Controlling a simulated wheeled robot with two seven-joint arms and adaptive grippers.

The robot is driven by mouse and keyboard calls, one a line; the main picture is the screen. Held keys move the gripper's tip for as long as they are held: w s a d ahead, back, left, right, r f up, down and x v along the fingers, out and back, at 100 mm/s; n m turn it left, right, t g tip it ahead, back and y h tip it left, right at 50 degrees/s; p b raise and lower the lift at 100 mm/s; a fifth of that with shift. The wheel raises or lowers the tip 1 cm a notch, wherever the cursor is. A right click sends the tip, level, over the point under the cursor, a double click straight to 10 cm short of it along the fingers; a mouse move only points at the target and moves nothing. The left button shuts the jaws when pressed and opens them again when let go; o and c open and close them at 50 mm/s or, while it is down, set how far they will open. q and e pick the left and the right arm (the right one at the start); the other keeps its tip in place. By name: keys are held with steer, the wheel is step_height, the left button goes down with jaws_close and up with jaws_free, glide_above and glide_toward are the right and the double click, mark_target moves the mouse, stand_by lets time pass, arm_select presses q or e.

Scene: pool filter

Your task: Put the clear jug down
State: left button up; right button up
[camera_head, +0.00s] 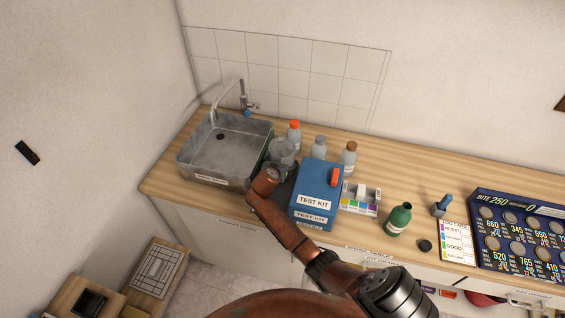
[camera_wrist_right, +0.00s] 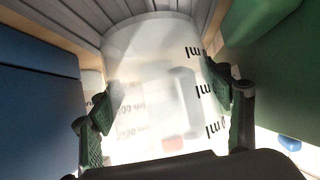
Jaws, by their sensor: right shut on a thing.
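The clear jug (camera_head: 282,150) is at the counter's left part, between the metal sink and the blue test kit. In the right wrist view, the jug (camera_wrist_right: 150,60), with black ml marks, fills the space between the green finger pads. My right gripper (camera_wrist_right: 162,100) is shut on it, one finger on each side. In the head view, my right arm reaches up from below and its wrist hides the gripper and part of the jug. I cannot tell whether the jug's base touches the counter. My left gripper is not in view.
The sink (camera_head: 222,155) with its tap is left of the jug. The blue test kit (camera_head: 317,185) is close on the right. Several bottles (camera_head: 319,148) stand behind. A green bottle (camera_head: 398,219) and a coin board (camera_head: 515,235) are farther right. The wooden counter (camera_head: 420,180) is clear at the back right.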

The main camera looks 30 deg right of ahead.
steer(key=shift+f, duration=0.2)
steer(key=o, duration=1.4)
steer(key=shift+r, duration=0.1)
steer(key=shift+r, duration=0.1)
steer(key=shift+a+r, duration=0.1)
steer(key=shift+r, duration=0.05)
steer(key=v, duration=1.1)
steer(key=shift+s+a+r, duration=0.15)
steer(key=shift+s+a, duration=0.05)
steer(key=shift+s, duration=0.15)
